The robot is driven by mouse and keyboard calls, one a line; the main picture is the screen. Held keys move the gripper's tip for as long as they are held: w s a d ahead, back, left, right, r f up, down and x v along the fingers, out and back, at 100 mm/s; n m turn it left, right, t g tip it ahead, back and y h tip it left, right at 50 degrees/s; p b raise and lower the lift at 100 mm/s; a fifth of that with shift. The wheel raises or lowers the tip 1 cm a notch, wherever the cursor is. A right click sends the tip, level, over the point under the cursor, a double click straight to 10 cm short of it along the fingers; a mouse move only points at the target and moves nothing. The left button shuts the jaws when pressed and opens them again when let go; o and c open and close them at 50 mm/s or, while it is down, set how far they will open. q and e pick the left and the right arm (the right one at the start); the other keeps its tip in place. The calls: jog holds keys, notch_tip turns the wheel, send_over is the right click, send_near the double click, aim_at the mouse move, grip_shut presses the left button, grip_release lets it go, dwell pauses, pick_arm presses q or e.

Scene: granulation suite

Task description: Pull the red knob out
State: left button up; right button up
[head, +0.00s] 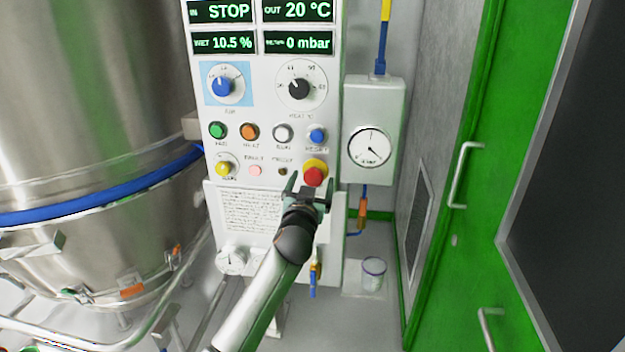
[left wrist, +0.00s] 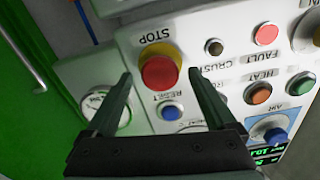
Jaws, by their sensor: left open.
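The red knob (head: 314,176) is a mushroom button on a yellow collar at the lower right of the white control panel (head: 240,110). In the left wrist view the red knob (left wrist: 160,73) sits beyond the fingertips, under the label STOP. My left gripper (head: 308,188) is just in front of and below the knob in the head view. It also shows in the left wrist view (left wrist: 160,74), its two fingers apart on either side of the knob with nothing between them. I cannot tell whether the fingers touch the knob. My right gripper is not in view.
A blue reset button (head: 317,136) and a black dial (head: 299,88) are close above the knob. A pressure gauge box (head: 372,110) stands right of the panel. A large steel vessel (head: 90,90) fills the left. A green door frame (head: 470,110) is at right.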

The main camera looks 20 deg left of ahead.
pick_arm(q)
jog(key=shift+w+a, duration=0.15)
jog(key=shift+w, duration=0.3)
grip_shut()
dwell(0.6)
